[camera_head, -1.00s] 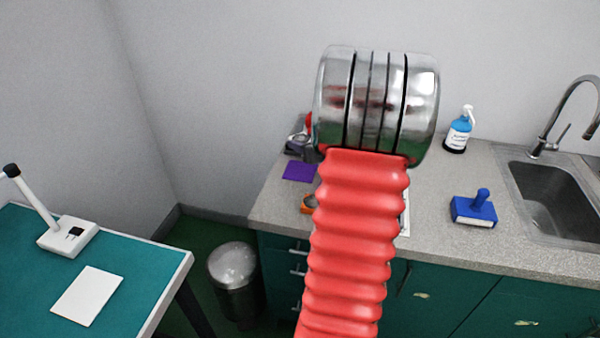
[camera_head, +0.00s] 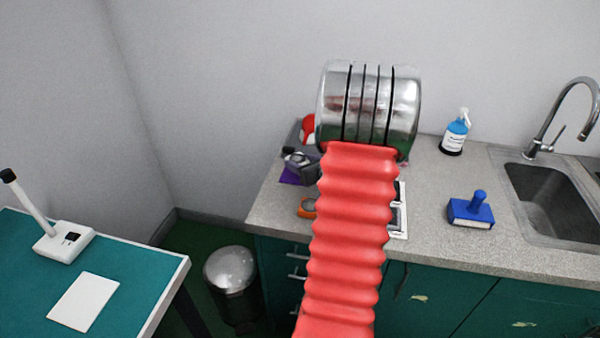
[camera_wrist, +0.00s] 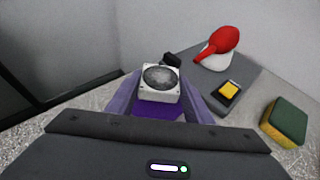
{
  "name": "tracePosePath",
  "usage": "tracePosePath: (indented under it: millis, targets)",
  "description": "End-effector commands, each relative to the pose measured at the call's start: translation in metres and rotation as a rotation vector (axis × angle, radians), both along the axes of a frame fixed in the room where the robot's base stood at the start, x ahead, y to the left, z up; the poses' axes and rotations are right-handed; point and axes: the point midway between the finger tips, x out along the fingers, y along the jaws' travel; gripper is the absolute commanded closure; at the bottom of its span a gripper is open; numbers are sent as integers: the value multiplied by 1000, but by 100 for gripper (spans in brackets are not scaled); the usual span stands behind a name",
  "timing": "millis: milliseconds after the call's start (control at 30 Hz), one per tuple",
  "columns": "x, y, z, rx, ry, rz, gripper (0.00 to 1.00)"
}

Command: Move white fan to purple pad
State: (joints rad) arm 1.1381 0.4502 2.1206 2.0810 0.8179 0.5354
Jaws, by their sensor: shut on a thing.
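The white fan (camera_wrist: 160,94), a small square block with a round grey face, sits between the two fingers of my gripper (camera_wrist: 159,82) in the wrist view. The gripper is shut on it. The purple pad (camera_wrist: 150,110) shows below and on the near side of the fan. I cannot tell whether the fan touches the pad. In the head view the purple pad (camera_head: 289,178) lies at the left end of the grey counter, partly hidden by my gripper (camera_head: 297,158). My red arm hides part of the counter there.
A red and white object (camera_wrist: 220,48) and a black and yellow item (camera_wrist: 229,90) are on a grey mat, right of the fan. A green-yellow sponge (camera_wrist: 286,121) lies nearby. A blue tool (camera_head: 471,210), spray bottle (camera_head: 455,133) and sink (camera_head: 555,200) are farther right.

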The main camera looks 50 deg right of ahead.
Motion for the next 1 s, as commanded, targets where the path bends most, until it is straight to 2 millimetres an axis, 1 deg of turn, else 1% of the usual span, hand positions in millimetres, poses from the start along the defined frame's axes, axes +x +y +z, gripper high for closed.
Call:
tracePosePath:
  millis: [167,400,500,867,900,1000]
  targets:
    - [0,0,-4,1,0,0,76]
    - [0,0,-31,3,1,-1,76]
    - [0,0,-37,1,1,0,76]
    - [-1,0,-39,1,0,-1,76]
    - [-1,0,-40,0,0,-1,53]
    - [-1,0,-39,0,0,-1,46]
